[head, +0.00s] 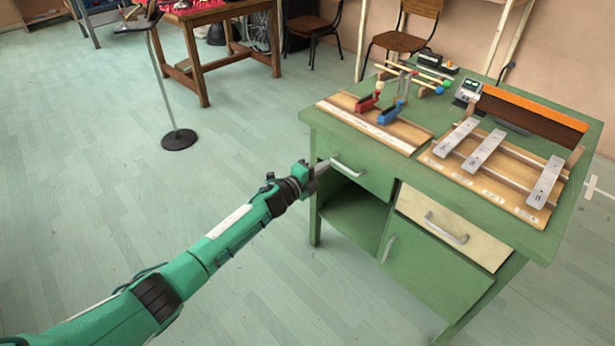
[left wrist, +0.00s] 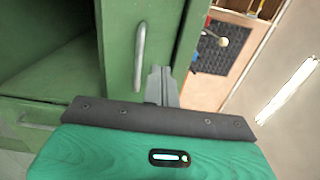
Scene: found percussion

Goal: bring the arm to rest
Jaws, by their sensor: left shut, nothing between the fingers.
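My left arm is green and reaches in from the lower left in the head view. Its gripper (head: 322,168) is shut and empty, in front of the green desk's upper left drawer, close to the drawer's metal handle (head: 348,168). In the left wrist view the shut fingers (left wrist: 160,86) point at the green drawer front, just right of the handle (left wrist: 140,55). I cannot tell whether the fingertips touch the drawer front. My right gripper is in neither view.
The green desk (head: 455,215) carries a wooden board with metal bars (head: 484,150), a board with red and blue clamps (head: 367,120), and an orange-topped brown block (head: 530,115). A stand with a round black base (head: 179,139) is at left. Open floor (head: 90,200) lies left.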

